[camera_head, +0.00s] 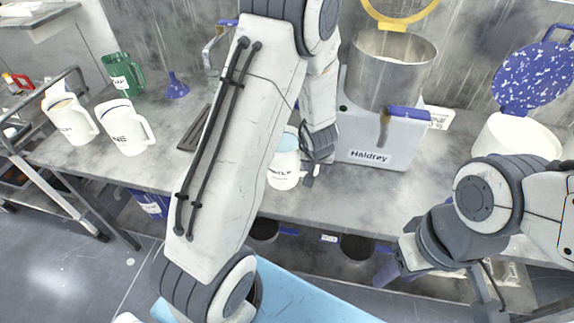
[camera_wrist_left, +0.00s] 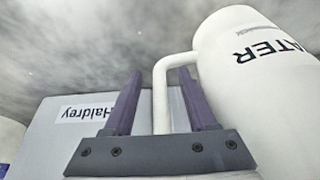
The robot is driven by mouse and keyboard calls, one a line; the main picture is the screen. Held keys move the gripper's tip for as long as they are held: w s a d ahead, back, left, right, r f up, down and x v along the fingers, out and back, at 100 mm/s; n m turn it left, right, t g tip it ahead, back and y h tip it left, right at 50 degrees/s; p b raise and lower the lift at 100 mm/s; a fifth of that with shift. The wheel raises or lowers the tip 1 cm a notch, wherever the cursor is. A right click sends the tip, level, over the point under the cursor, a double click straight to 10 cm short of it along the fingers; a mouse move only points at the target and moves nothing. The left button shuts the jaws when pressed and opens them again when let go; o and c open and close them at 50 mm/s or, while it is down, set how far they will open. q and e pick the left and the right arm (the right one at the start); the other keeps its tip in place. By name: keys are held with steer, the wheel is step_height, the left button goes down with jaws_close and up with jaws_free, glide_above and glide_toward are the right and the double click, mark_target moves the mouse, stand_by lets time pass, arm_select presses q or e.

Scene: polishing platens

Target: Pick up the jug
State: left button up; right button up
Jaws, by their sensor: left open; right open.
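A white jug (camera_head: 283,180) with bluish contents stands on the grey bench, left of the Haldrey machine; my left arm partly hides it. In the left wrist view the jug (camera_wrist_left: 255,85) bears the letters "ATER". My left gripper (camera_head: 312,172) is beside the jug. In the left wrist view its open fingers (camera_wrist_left: 160,85) lie on either side of the jug's handle (camera_wrist_left: 161,110), with gaps visible on both sides. My right gripper (camera_head: 388,272) is open and empty, low in front of the bench, away from the jug.
The Haldrey machine (camera_head: 375,152) with a steel pot (camera_head: 390,75) stands right of the jug. Two white jugs, one here (camera_head: 125,130), a green jug (camera_head: 121,75) and a blue funnel (camera_head: 177,88) stand left. A white tub (camera_head: 515,138) is at right.

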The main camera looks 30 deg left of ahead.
arm_select(q)
steer(key=shift+r, duration=0.1)
jaws_close()
stand_by(0.8)
stand_by(0.4)
steer(key=shift+r, duration=0.1)
